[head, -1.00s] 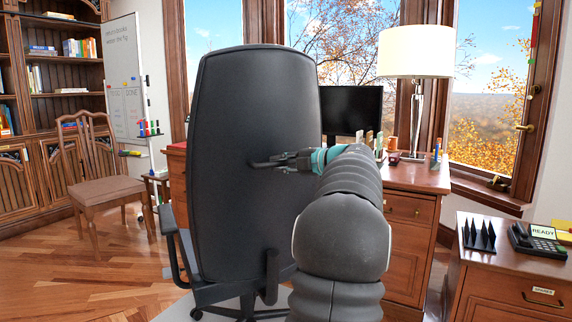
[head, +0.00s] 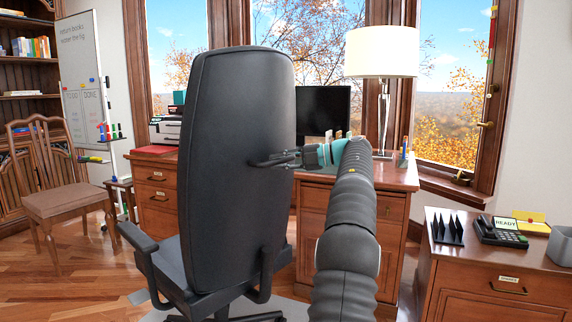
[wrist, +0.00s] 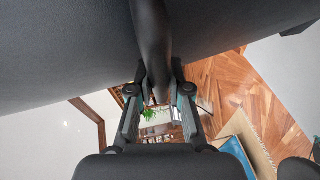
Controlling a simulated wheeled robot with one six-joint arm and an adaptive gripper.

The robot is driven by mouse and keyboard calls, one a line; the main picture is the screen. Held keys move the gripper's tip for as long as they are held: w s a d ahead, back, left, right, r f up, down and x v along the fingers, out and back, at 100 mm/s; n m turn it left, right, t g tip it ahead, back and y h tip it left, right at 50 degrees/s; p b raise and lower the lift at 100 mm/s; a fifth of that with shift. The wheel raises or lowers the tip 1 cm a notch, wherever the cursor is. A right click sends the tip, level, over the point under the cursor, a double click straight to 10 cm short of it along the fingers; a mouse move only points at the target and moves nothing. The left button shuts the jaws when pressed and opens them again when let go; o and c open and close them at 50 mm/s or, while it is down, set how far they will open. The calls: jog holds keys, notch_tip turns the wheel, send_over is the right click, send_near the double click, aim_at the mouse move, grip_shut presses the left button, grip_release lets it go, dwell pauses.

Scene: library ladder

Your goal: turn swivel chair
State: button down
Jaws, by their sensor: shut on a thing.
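The black swivel chair (head: 225,170) stands in the middle of the head view with the rear of its tall backrest toward me, turned at an angle. Its left armrest (head: 137,237) and part of the seat show at lower left. My gripper (head: 268,162) reaches from the right to the backrest's rear. In the wrist view, a dark curved bar (wrist: 152,40) on the chair runs between the fingers of my gripper (wrist: 158,95), which is shut on it. The exact contact is partly hidden by the bar and fingers.
A wooden desk (head: 385,178) with a lamp (head: 382,52) and monitor (head: 322,110) stands behind the chair. A wooden chair (head: 70,203) and whiteboard (head: 88,60) are at left. A cabinet (head: 480,270) with a phone (head: 498,232) is at right. Bare floor lies at lower left.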

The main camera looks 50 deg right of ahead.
jog(key=shift+s+d+r, duration=0.1)
jog(key=shift+d+r, duration=0.05)
jog(key=shift+s+d, duration=0.15)
jog(key=shift+s, duration=0.05)
dwell(0.3)
jog(key=c, duration=1.1)
grip_release()
jog(key=shift+s, duration=0.1)
